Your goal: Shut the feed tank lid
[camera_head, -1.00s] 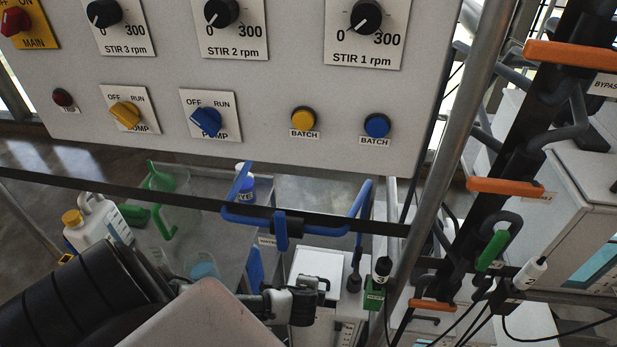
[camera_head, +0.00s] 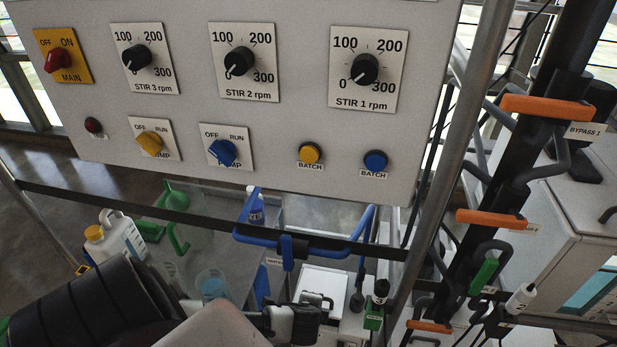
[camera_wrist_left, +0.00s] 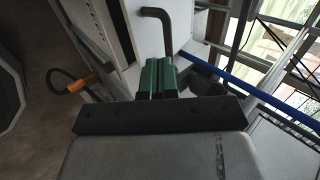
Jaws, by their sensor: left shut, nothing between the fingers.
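My left arm comes in from the lower left in the head view and ends in front of a white box (camera_head: 322,283) with a dark bent handle. I cannot tell whether this box is the feed tank; no readable label marks the lid. In the left wrist view my left gripper (camera_wrist_left: 158,77) has its green fingertips shut together with nothing between them. Just beyond them is a white surface with a dark bent handle (camera_wrist_left: 155,12), apart from the fingertips. My right gripper is in neither view.
A control panel (camera_head: 270,125) with knobs and switches fills the top. A blue bent bar (camera_head: 330,251) crosses below it. A white jug (camera_head: 118,237), a blue cup (camera_head: 212,283) and green items stand at left. Orange-handled levers (camera_head: 545,106) and grey posts crowd the right.

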